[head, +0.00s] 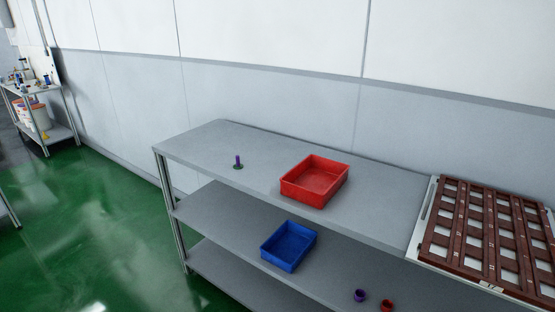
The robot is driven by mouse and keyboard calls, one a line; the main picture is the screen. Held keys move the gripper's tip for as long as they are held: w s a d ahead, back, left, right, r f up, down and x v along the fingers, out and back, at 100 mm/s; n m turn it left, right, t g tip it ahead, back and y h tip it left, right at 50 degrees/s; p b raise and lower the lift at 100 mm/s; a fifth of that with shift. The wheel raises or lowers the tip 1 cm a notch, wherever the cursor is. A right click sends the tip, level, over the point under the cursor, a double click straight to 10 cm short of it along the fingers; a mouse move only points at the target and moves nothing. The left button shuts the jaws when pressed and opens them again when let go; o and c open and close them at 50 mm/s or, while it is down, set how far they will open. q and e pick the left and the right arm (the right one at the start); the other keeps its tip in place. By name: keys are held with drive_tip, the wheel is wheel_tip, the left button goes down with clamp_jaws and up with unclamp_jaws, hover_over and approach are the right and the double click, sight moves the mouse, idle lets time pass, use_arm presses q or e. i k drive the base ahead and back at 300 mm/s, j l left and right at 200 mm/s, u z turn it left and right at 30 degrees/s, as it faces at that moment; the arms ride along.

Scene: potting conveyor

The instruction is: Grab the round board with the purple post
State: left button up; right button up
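A small round dark green board with an upright purple post (238,162) stands on the grey top of a metal shelf table (205,143), towards its left end. It stands alone, apart from the tray to its right. Neither of my grippers shows in the head view.
A red tray (315,181) sits right of the board on the same top. A brown slotted rack (490,240) lies at the right. A blue tray (289,246), a purple ring (360,295) and a red ring (387,305) are on the lower shelf. Green floor (110,220) is open at left.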

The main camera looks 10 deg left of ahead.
sight(238, 165)
drive_tip(key=i+j+z, duration=0.35)
drive_tip(key=j, duration=0.2)
drive_tip(key=j+z, duration=0.15)
drive_tip(key=j, duration=0.15)
drive_tip(key=i+j+z, duration=0.1)
drive_tip(key=j, duration=0.35)
drive_tip(key=i+j, duration=0.15)
drive_tip(key=j, duration=0.3)
drive_tip(key=z, duration=0.05)
